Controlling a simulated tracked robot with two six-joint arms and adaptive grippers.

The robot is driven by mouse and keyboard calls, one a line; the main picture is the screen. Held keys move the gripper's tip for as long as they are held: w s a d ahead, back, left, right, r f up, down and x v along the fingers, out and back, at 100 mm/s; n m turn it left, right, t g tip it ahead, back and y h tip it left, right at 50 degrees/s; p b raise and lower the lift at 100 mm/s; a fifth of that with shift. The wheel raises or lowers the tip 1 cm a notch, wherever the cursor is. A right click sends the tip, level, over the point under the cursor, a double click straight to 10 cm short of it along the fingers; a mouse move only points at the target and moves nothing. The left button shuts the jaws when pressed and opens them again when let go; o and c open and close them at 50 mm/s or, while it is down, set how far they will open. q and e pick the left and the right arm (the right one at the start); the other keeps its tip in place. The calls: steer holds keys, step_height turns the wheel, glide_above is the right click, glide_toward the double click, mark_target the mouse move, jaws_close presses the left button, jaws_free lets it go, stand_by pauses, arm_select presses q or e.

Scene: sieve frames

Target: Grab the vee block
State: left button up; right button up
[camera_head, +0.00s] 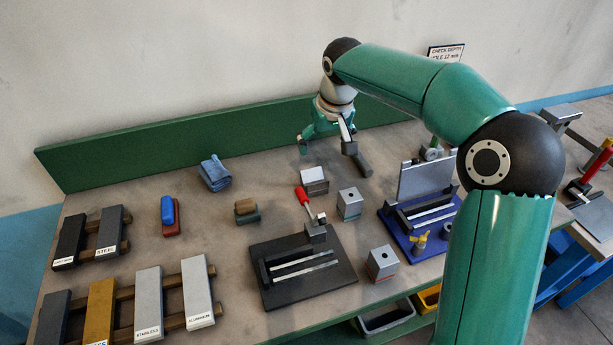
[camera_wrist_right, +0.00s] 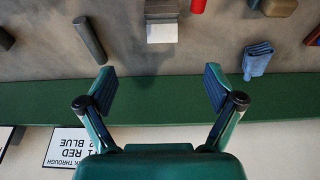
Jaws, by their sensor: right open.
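A small grey metal block (camera_head: 314,181), which looks like the vee block, sits on the bench near the back, behind the red-handled tool. It also shows in the right wrist view as a grey block with a pale face (camera_wrist_right: 161,24), at the top centre; I cannot make out its groove clearly. My right gripper (camera_head: 326,148) is open and empty above the back of the bench, behind the block. In the right wrist view its two fingers (camera_wrist_right: 160,85) are spread wide, with the block beyond them and apart from them. My left gripper is not in view.
A dark grey bar (camera_head: 358,162) lies right of the block, a folded blue cloth (camera_head: 215,173) to its left. Two cubes with holes (camera_head: 349,204) (camera_head: 383,262), a black fixture (camera_head: 306,272) and a blue fixture (camera_head: 420,215) stand nearer. A green back board (camera_head: 200,145) edges the bench.

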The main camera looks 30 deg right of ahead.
glide_above(314, 183)
steer(key=s, duration=0.1)
step_height(314, 183, down, 10)
steer(key=shift+f+p, duration=0.25)
steer(key=shift+p, duration=0.2)
steer(key=x, duration=0.1)
steer(key=p+x, duration=0.1)
steer(key=x, duration=0.2)
steer(key=shift+s+a+f, duration=0.15)
steer(key=shift+s+f, duration=0.1)
steer(key=shift+s, duration=0.1)
steer(key=shift+w+f, duration=0.25)
steer(key=shift+f, duration=0.3)
jaws_close()
steer(key=shift+r, duration=0.15)
